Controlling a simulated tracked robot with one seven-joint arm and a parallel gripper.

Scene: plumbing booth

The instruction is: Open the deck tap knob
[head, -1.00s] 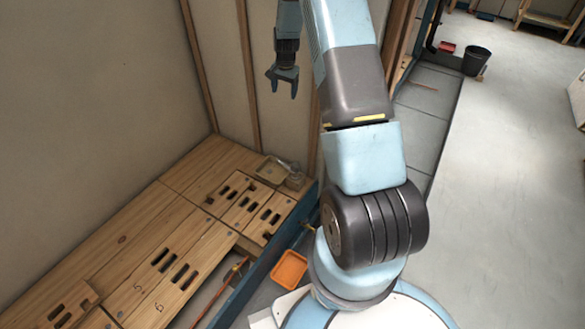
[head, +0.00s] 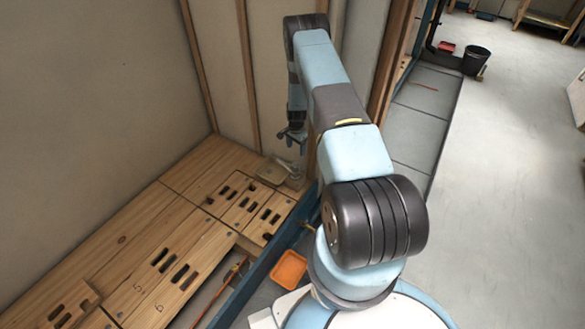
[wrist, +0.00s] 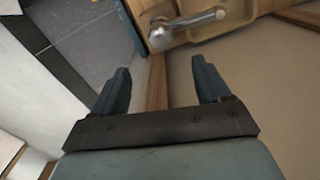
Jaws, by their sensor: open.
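The deck tap shows in the wrist view as a shiny metal piece with a round knob (wrist: 160,39) and a short spout (wrist: 205,18) running up to the right. It sits on a tan wooden deck at the top of that view. In the head view the tap (head: 297,178) is small, at the far right corner of the bench, and its detail is hard to tell. My gripper (wrist: 161,68) is open and empty, its two fingers apart. The knob appears beyond the fingertips, not between them. In the head view my gripper (head: 292,138) hangs above the tap.
A wooden bench (head: 140,240) with slotted panels runs along the wall. A small basin (head: 270,172) lies beside the tap. A blue rail (head: 262,270) edges the bench front, and an orange tray (head: 289,268) lies on the floor. Wooden posts stand close behind.

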